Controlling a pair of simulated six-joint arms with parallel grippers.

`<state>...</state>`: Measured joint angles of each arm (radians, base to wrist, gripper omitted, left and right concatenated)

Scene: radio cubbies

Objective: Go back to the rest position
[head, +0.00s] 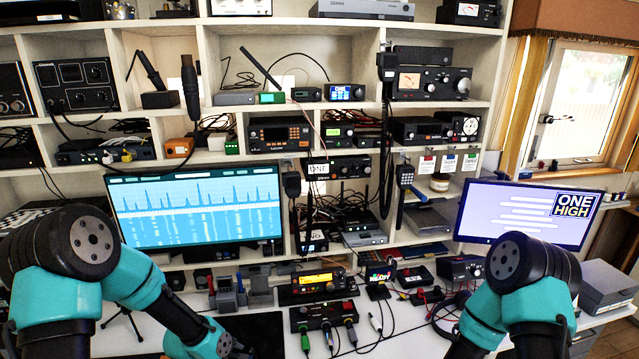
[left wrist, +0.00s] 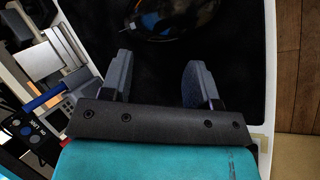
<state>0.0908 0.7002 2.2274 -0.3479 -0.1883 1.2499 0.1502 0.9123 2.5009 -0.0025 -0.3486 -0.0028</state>
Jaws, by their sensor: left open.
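My left gripper (left wrist: 158,80) shows in the left wrist view with its two grey fingers apart and nothing between them. It is over a dark mat (left wrist: 240,110), and a dark round object with blue and orange parts (left wrist: 165,20) lies beyond the fingertips, partly cut off by the top edge. In the head view my left arm comes in at the lower left and my right arm at the lower right. Neither gripper can be made out in the head view.
A white desk (head: 420,345) holds several small radios and a cable panel (head: 323,314). A wide monitor (head: 196,207) stands left and another monitor (head: 525,212) right. Cubby shelves (head: 360,40) full of radio gear rise behind. The wooden floor (left wrist: 298,70) shows beyond the desk edge.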

